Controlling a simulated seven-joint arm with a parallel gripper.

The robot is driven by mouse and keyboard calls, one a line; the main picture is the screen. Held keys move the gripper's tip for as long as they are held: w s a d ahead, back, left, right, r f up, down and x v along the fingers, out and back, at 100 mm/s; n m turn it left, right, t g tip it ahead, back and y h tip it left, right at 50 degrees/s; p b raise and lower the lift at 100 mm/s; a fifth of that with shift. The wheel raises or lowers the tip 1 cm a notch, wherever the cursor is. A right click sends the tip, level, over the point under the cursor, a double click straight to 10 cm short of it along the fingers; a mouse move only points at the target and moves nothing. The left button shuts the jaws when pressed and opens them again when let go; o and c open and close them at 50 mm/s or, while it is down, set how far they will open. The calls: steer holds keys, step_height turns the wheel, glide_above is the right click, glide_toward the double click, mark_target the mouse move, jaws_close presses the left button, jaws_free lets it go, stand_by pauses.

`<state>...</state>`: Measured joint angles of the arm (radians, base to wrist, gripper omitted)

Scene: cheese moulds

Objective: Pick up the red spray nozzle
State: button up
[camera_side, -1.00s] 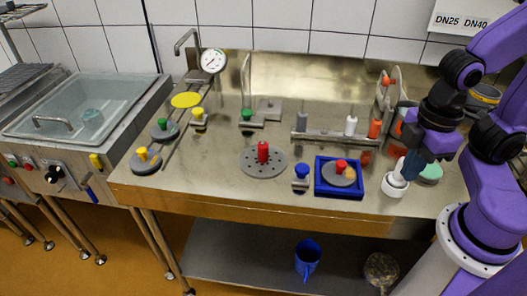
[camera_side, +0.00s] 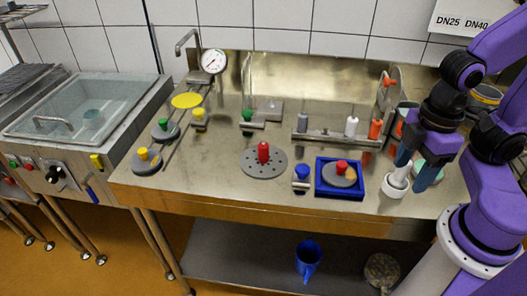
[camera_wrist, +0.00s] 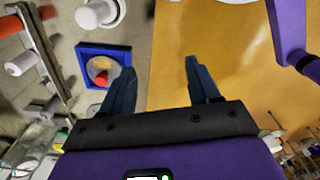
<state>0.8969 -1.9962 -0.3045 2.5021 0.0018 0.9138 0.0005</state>
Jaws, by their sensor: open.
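Three red or orange-red upright pieces show, and I cannot tell for sure which is the spray nozzle. An orange-red nozzle-like piece (camera_side: 375,129) stands at the right end of a metal rack (camera_side: 335,140). A red piece (camera_side: 263,152) stands on a grey perforated disc (camera_side: 263,167). A red knob (camera_side: 341,167) sits on a grey disc in a blue tray (camera_side: 338,191); it also shows in the wrist view (camera_wrist: 101,78). My gripper (camera_side: 411,176) is open and empty, pointing down at the right, beside the white mortar. Its fingers are wide apart in the wrist view (camera_wrist: 160,66).
The white mortar (camera_side: 394,188) with its pestle is close to my left finger. A grey piece (camera_side: 302,121) and a white bottle (camera_side: 351,126) stand on the rack. A blue-topped piece (camera_side: 301,173) is left of the tray. The counter's front left is clear.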

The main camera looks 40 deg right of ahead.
steer(key=w+a+n+t+h, duration=0.2)
steer(key=w+a+n+h, duration=0.45)
steer(key=w+a, duration=0.85)
steer(key=n+t+h, duration=0.3)
steer(key=n+h, duration=0.1)
steer(key=h, duration=0.2)
glide_toward(264, 144)
steer(key=shift+m, duration=0.25)
steer(key=x, duration=1)
steer(key=shift+a+f, duration=0.1)
steer(key=shift+f, duration=0.2)
steer(key=shift+h, duration=0.25)
jaws_close()
steer(key=shift+r, duration=0.15)
steer(key=shift+r, duration=0.6)
steer(key=s+d+r, duration=0.4)
steer(key=s+r, duration=0.7)
steer(key=s, duration=0.2)
steer(key=shift+s+d+r, duration=0.2)
steer(key=shift+r, duration=0.05)
